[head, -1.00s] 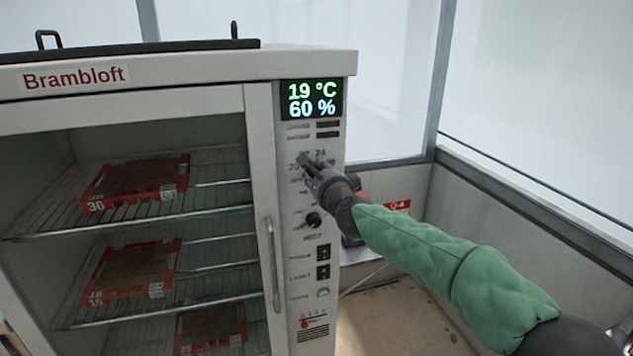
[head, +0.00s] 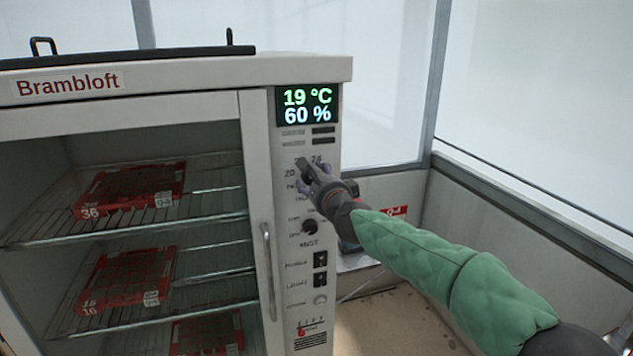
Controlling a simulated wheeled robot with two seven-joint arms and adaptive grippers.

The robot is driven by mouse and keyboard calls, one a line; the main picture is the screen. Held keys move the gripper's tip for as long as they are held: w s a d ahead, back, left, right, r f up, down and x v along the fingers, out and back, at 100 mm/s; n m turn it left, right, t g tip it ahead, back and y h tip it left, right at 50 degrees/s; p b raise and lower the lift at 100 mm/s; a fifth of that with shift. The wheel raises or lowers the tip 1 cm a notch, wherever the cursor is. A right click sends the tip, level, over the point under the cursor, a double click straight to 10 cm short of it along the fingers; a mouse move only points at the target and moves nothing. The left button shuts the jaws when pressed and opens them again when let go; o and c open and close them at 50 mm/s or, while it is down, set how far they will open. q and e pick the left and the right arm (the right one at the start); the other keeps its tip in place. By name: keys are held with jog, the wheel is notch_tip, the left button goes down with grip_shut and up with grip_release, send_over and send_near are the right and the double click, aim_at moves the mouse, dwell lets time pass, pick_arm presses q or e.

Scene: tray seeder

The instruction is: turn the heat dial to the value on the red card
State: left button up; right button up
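The heat dial sits on the control panel (head: 288,250) of the white cabinet, under the display (head: 307,105), which reads 19 °C and 60 %. Marks 20 and 24 show around the dial's place. My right gripper (head: 307,175), on the green-sleeved arm from the right, is at that place and hides most of the dial. Its fingers point at the panel; I cannot tell if they touch or grip the dial. A red card or label (head: 399,211) shows behind the arm, partly covered; its value is not readable. My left gripper is out of view.
A second black knob (head: 310,227), two switches (head: 320,259) and a small round button (head: 320,300) lie below the dial. The glass door with its upright handle (head: 268,270) stands left of the panel. Red trays (head: 175,185) rest on wire shelves inside.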

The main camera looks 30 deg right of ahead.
jog(key=shift+s, duration=0.1)
jog(key=v, duration=1.1)
jog(key=shift+s, duration=0.4)
jog(key=shift+a, duration=0.1)
